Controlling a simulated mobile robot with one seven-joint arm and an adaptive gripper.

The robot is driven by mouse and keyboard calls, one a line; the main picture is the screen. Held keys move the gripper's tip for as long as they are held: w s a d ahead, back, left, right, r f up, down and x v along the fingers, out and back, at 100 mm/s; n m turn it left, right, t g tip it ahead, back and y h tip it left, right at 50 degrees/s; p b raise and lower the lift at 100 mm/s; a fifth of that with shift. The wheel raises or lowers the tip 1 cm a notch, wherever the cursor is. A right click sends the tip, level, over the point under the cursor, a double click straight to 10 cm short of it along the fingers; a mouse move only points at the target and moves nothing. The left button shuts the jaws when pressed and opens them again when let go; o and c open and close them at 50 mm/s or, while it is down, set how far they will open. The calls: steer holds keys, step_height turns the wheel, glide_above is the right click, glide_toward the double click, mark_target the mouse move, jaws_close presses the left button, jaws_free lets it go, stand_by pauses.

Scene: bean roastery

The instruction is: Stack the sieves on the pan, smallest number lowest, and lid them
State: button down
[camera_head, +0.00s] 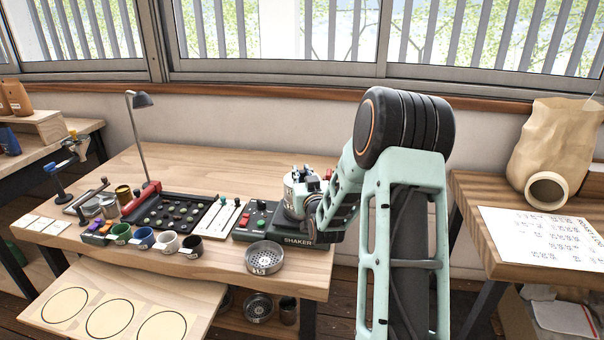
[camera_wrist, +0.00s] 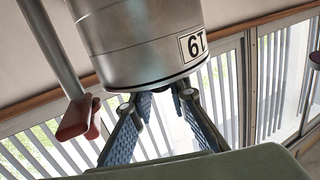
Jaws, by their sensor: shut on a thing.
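My gripper (camera_head: 311,207) is at the shaker (camera_head: 296,240) on the table's right end. In the wrist view, which looks upside down, my gripper (camera_wrist: 162,98) has its blue-padded fingers closed at the edge of a silver cylindrical sieve (camera_wrist: 140,40). Its label seems to read 19 inverted. In the head view a silver cylinder (camera_head: 292,197) shows over the shaker, partly hidden by my arm; whether it rests there and what lies beneath are unclear. A perforated sieve (camera_head: 265,255), apparently labelled 15, lies at the table's front edge. I cannot make out the lid.
A board with three empty circles (camera_head: 110,318) is at the front left. Another sieve (camera_head: 258,306) and a dark cup (camera_head: 288,311) stand low under the table. Coloured cups (camera_head: 143,238), a dark bean tray (camera_head: 170,212) and a lamp (camera_head: 140,100) occupy the left. A grey post with red end (camera_wrist: 76,118) stands near the held sieve.

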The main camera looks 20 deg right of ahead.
steer(key=shift+f, duration=0.1)
steer(key=c, duration=2.1)
jaws_free()
steer(key=shift+s, duration=0.1)
steer(key=b+v, duration=0.2)
steer(key=v, duration=0.8)
steer(key=shift+s+a+b, duration=0.15)
steer(key=shift+s+b, duration=0.2)
